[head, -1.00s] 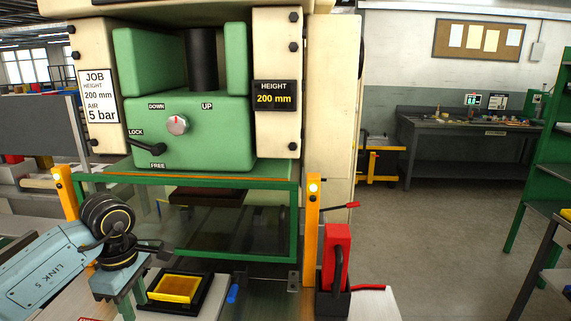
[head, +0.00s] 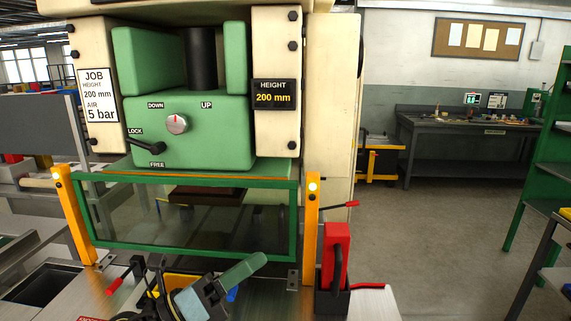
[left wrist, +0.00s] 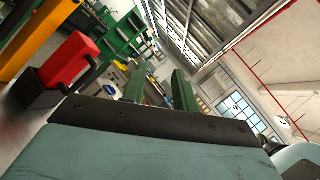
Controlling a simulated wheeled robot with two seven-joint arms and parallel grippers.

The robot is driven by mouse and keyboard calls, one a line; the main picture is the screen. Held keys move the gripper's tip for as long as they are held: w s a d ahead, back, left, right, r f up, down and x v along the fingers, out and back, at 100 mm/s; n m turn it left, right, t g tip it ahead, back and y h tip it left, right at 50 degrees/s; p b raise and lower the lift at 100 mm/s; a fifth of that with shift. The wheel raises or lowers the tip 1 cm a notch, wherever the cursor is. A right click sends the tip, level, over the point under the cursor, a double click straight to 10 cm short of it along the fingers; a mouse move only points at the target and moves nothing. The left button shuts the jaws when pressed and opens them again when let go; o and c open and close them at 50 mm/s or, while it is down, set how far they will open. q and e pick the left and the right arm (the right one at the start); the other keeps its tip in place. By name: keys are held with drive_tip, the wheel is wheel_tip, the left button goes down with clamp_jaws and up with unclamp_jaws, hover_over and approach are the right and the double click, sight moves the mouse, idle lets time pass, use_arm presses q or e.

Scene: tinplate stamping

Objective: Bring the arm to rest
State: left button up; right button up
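My left gripper (head: 245,268) is low in the middle of the head view, in front of the press guard, with its green fingers pointing up and to the right. In the left wrist view the two green fingers of my left gripper (left wrist: 160,75) stand apart, with only background between them. It is open and holds nothing. My left wrist covers part of the yellow block in its black tray (head: 180,283). My right gripper is not in view.
The green-framed clear guard (head: 190,256) of the press stands between two yellow posts. A red tool (head: 336,255) in a black holder stands right of my gripper, and also shows in the left wrist view (left wrist: 70,62). A red-handled lever (head: 115,286) is at left.

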use_arm(q)
drive_tip(key=s+a+f+n+t+y, duration=0.1)
drive_tip(key=a+f+n+y, duration=0.5)
drive_tip(key=n, duration=0.4)
drive_tip(key=a+f+n+t+y, duration=0.25)
drive_tip(key=a+n+y, duration=0.35)
drive_tip(key=n, duration=0.4)
drive_tip(key=s+a+f+n+t+y, duration=0.1)
drive_tip(key=a+f+n+y, duration=0.35)
drive_tip(key=n+y, duration=0.5)
drive_tip(key=s+f+n+g+h, duration=0.2)
drive_tip(key=s+f+n+g, duration=0.35)
drive_tip(key=s, duration=0.55)
drive_tip(key=s+f+n+g+h, duration=0.1)
drive_tip(key=s+f+n+g, duration=0.2)
drive_tip(key=s+f+g, duration=0.55)
wheel_tip(320, 180, down, 25)
drive_tip(key=s, duration=0.3)
drive_tip(key=s+a+f+b, duration=0.1)
drive_tip(key=s+a+f, duration=0.1)
drive_tip(key=s+f, duration=1.4)
drive_tip(key=shift+s+a+f+m+g, duration=0.25)
drive_tip(key=shift+f+m+g, duration=0.1)
drive_tip(key=shift+f+m, duration=0.1)
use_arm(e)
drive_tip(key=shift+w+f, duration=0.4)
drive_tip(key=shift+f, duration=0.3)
